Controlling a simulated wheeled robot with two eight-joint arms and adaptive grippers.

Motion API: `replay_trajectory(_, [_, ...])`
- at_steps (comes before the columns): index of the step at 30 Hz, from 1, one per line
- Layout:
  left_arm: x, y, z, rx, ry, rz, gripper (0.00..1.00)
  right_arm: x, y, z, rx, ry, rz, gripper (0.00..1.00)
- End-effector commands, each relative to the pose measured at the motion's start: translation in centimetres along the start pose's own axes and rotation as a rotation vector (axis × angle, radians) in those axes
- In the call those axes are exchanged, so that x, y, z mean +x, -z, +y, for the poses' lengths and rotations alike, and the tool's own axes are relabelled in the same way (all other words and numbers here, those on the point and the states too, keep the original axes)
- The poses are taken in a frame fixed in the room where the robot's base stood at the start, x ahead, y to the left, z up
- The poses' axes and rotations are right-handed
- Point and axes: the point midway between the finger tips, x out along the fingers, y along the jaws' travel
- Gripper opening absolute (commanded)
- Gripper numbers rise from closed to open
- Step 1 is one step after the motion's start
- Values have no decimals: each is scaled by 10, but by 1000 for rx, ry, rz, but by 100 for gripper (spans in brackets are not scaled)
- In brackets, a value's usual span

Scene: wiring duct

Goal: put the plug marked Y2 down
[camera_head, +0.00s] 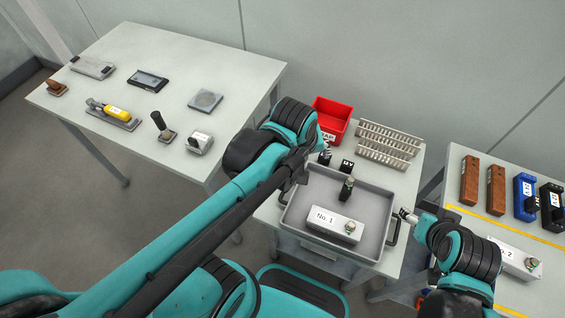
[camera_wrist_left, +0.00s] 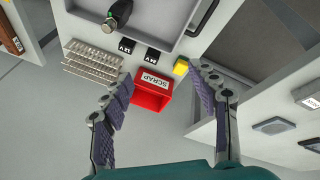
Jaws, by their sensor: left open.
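A small yellow block (camera_wrist_left: 181,66) sits near the table edge in the left wrist view, close to one fingertip of my left gripper (camera_wrist_left: 160,74); I cannot read a Y2 mark on it. My left gripper is open, with nothing between its fingers; the red scrap bin lies beyond them. In the head view my left arm hides most of that gripper. Two black labelled pieces (camera_head: 347,166) stand behind the grey tray (camera_head: 376,200); they also show in the left wrist view (camera_wrist_left: 126,46). My right gripper (camera_head: 405,215) is by the tray's right handle; its jaws are unclear.
The tray holds a box marked No. 1 (camera_head: 325,220) and a dark upright device (camera_head: 347,188). A red scrap bin (camera_head: 332,115) and pale slotted ducts (camera_head: 390,140) stand behind. The left table (camera_head: 170,75) holds several tools; the right table holds blocks and a No. 2 box.

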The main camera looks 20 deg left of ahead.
Motion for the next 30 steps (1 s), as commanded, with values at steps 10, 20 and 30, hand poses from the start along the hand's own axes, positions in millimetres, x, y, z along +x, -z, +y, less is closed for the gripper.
replay_trajectory(10, [-24,-9,-67,561,-27,224,60,0,0,0,0,0,0,64])
replay_trajectory(20, [-25,-10,-71,621,-21,246,60,0,0,0,0,0,0,64])
replay_trajectory(30, [-25,-10,-71,620,-21,245,60,0,0,0,0,0,0,64])
